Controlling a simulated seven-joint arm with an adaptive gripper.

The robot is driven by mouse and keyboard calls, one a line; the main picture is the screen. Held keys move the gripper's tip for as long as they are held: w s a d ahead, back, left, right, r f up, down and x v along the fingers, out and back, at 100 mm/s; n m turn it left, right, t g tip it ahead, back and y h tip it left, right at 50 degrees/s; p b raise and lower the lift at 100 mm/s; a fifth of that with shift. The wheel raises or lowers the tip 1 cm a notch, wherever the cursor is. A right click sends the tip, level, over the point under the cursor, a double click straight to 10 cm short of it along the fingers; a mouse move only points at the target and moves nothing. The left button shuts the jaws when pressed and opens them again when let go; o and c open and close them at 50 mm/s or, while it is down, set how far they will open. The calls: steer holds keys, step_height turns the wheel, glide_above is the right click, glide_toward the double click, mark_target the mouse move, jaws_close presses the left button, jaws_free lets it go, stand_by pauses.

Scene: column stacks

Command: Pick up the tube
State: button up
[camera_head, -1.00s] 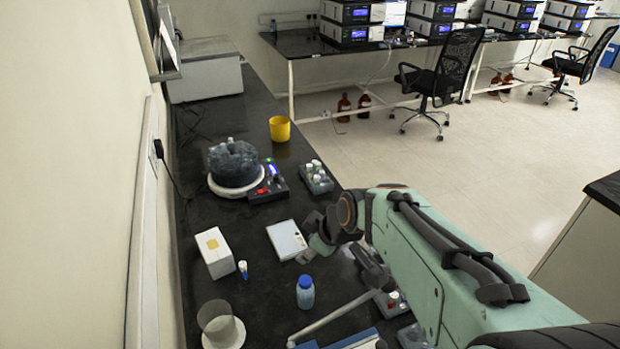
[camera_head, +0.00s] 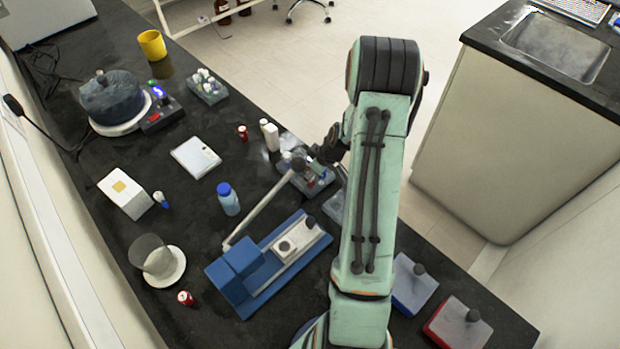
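My gripper (camera_head: 318,156) is small and dark in the head view, at the far end of my green arm. It is over or beside a grey rack (camera_head: 318,183) on the black bench. Its fingers blend with the rack, so whether they touch or hold anything cannot be told. Small light vials seem to stand in this rack, partly hidden. A small blue-and-white tube (camera_head: 160,199) stands beside a white box. A second rack (camera_head: 209,93) farther back holds several white-capped vials. Which of these is the task's tube is not clear.
A blue-capped bottle (camera_head: 228,198) and a blue device (camera_head: 268,262) with a long lever stand left of my arm. A white pad (camera_head: 196,157), small red-capped containers (camera_head: 186,298) and a glass cylinder (camera_head: 152,256) are on the bench (camera_head: 205,240). Two weighted blocks (camera_head: 460,325) lie right.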

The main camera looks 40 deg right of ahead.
steer(key=shift+w+f, duration=0.1)
steer(key=shift+f, duration=0.05)
steer(key=c, duration=0.5)
